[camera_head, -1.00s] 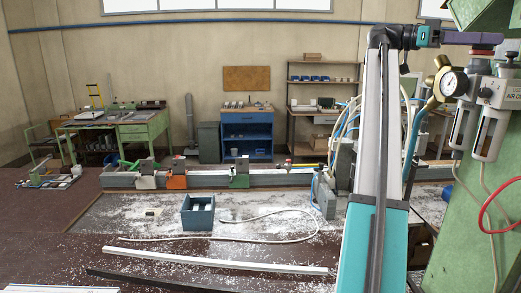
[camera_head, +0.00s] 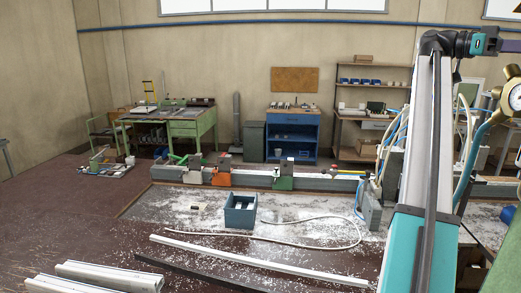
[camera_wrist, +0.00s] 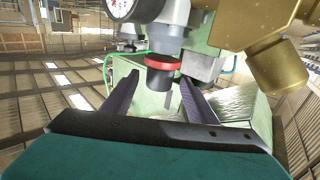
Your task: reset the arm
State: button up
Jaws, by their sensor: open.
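My gripper (camera_wrist: 158,92) is open in the wrist view, its two dark fingers apart. I cannot tell whether the fingers touch anything. In the head view my arm rises at the right, and part of a purple finger (camera_head: 510,46) shows at the right edge.
A brass fitting (camera_wrist: 280,72) is close on the right in the wrist view. The head view shows a gauge (camera_head: 514,97) at the right edge, a bench with a clamp rail (camera_head: 320,183), a blue bin (camera_head: 240,212) and a white profile (camera_head: 255,259). Open floor (camera_head: 60,220) lies left.

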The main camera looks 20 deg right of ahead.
jog(key=p+v, duration=0.3)
jog(key=v, duration=0.3)
jog(key=b+x, duration=0.6)
jog(key=x, duration=0.6)
jog(key=shift+s+d+f, duration=0.1)
jog(key=shift+s+d, duration=0.05)
jog(key=shift+s, duration=0.1)
jog(key=shift+s+h+p, duration=0.15)
jog(key=shift+h+p, duration=0.15)
jog(key=shift+p, duration=0.05)
jog(key=shift+n, duration=0.3)
jog(key=n+t+h+p, duration=0.1)
jog(key=p, duration=0.1)
jog(key=n+h+p, duration=0.1)
jog(key=h+p, duration=0.1)
jog(key=shift+d+r+t+p, duration=0.2)
jog(key=shift+d+t+p, duration=0.1)
jog(key=shift+t+p, duration=0.1)
jog(key=shift+w+d+f+n+h+p, duration=0.2)
jog(key=shift+w+n+h+p, duration=0.1)
jog(key=shift+w+h+p, duration=0.15)
